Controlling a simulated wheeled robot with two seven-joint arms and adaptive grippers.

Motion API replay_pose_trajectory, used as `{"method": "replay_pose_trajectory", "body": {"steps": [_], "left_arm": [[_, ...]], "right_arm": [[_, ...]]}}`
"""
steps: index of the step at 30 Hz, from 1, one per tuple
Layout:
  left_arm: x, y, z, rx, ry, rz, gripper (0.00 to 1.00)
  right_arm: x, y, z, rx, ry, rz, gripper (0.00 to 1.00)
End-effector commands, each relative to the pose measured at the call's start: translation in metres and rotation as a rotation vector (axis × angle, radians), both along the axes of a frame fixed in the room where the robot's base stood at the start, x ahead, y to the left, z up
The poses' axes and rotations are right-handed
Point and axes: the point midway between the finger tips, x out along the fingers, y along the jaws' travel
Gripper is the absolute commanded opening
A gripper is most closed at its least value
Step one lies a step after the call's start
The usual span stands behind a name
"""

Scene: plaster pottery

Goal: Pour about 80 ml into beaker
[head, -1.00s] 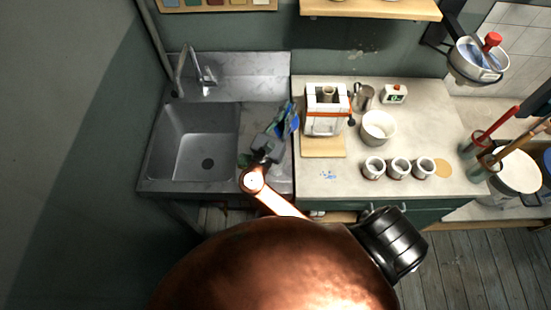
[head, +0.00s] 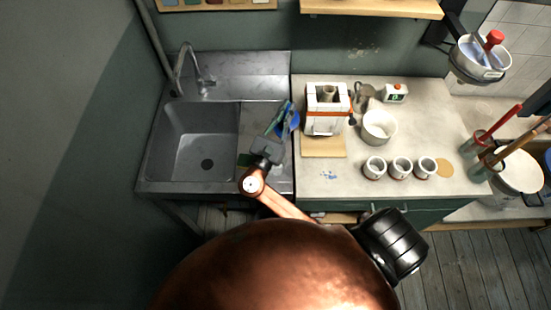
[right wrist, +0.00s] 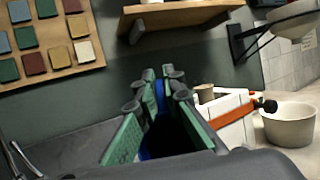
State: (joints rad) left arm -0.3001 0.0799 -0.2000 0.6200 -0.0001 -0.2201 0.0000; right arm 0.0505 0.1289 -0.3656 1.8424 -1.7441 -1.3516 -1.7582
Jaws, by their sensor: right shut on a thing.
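My right gripper (head: 281,122) is over the drainboard to the right of the sink basin. In the right wrist view its green-padded fingers (right wrist: 165,112) are closed around a blue thing (right wrist: 158,135), mostly hidden between them. Blue also shows beside the fingers in the head view (head: 294,122). I cannot tell the shape of the held thing or whether it contains liquid. No clear beaker can be picked out. A metal jug (head: 363,97) and a white bowl (head: 378,127) stand on the counter to the right. My left gripper is not in view.
A white block-built box (head: 325,118) stands just right of my gripper, with a wooden board (head: 323,147) before it. Three small cups (head: 401,167) stand further right. A faucet (head: 181,65) rises behind the sink (head: 190,145). A shelf (head: 375,8) hangs above.

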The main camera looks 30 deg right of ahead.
Motion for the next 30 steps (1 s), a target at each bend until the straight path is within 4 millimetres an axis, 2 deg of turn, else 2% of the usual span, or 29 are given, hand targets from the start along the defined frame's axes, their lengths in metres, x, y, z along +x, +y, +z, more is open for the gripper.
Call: {"method": "replay_pose_trajectory", "body": {"steps": [16,17,21,24,30], "left_arm": [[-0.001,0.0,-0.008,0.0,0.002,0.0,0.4],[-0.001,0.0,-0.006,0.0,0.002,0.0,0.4],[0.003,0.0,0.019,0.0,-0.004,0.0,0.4],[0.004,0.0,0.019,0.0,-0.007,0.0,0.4],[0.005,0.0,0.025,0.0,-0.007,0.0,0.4]], "right_arm": [[-0.002,0.003,0.004,-0.056,-0.034,0.0,0.0],[-0.002,0.003,0.004,-0.052,-0.032,0.0,0.0],[0.005,-0.008,0.003,0.1,0.054,0.003,0.0],[0.008,-0.012,-0.007,0.144,0.089,0.002,0.0],[0.011,-0.016,-0.013,0.222,0.134,0.005,0.0]]}}
